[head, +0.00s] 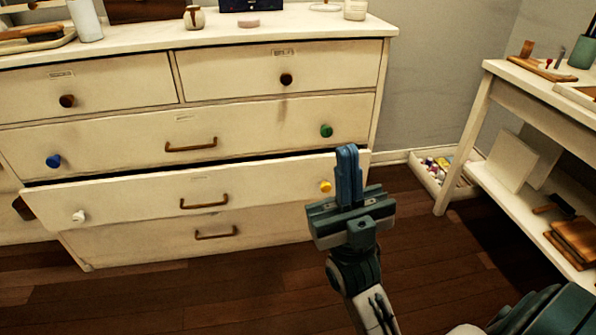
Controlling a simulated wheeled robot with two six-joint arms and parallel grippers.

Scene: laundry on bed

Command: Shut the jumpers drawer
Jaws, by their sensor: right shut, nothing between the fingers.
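A cream dresser (377,110) stands against the wall with several drawers. One drawer (130,213), the third row down, sticks out, with a dark gap above its front. It has a brass bar handle (204,203), a white knob (78,216) at left and a yellow knob (325,186) at right. The small labels are too blurred to read, so I cannot tell which drawer is for jumpers. My right gripper (347,152) is shut and empty, fingers pointing up, in front of the open drawer's right end beside the yellow knob. I cannot tell whether it touches the front. My left gripper is not in view.
The other dresser drawers look shut. A white side table (527,87) with a lower shelf stands at the right. A tray of small items (447,168) lies on the floor by the wall. The wooden floor (200,290) before the dresser is clear.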

